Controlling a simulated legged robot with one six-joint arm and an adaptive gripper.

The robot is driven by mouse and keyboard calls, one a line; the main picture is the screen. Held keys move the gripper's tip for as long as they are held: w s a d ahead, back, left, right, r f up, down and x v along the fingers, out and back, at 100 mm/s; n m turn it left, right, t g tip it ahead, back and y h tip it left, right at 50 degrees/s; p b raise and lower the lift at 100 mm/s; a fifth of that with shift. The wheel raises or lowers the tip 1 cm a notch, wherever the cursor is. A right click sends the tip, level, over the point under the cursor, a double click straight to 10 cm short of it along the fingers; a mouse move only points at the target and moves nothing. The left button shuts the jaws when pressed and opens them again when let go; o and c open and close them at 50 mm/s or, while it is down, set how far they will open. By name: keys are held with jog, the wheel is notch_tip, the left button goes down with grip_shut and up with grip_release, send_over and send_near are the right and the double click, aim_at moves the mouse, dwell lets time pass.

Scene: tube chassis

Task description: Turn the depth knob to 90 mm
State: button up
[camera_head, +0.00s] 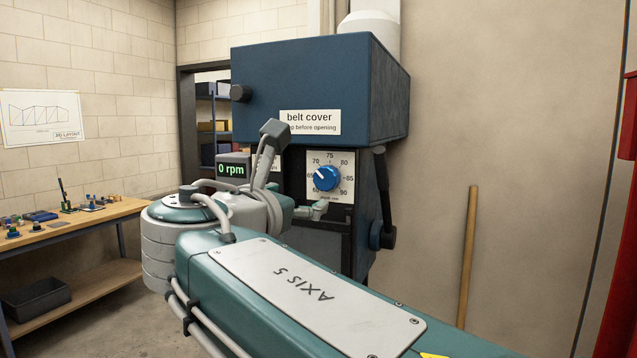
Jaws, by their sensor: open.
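The depth knob (327,178) is a round blue knob on a white dial plate (343,160) on the front of the dark blue machine. The scale shows 70 and 75 along the top, 80 and 85 to the right and 90 at lower right. A small pale mark on the knob's left side seems to point near 65; it is too small to read exactly. My gripper (312,209) shows only in part, just below and left of the knob and apart from it in the picture. It is open; my wrist hides most of it.
The belt cover (320,85) overhangs the dial. A green "0 rpm" display (232,170) is left of it. A workbench (75,228) stands left; a wooden pole (468,257) leans on the right wall.

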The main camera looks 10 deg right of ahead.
aim_at(323, 181)
jog(key=x, duration=1)
jog(key=shift+w+r, duration=0.35)
jog(key=shift+r, duration=0.05)
jog(key=shift+d, duration=0.1)
jog(key=c, duration=1.1)
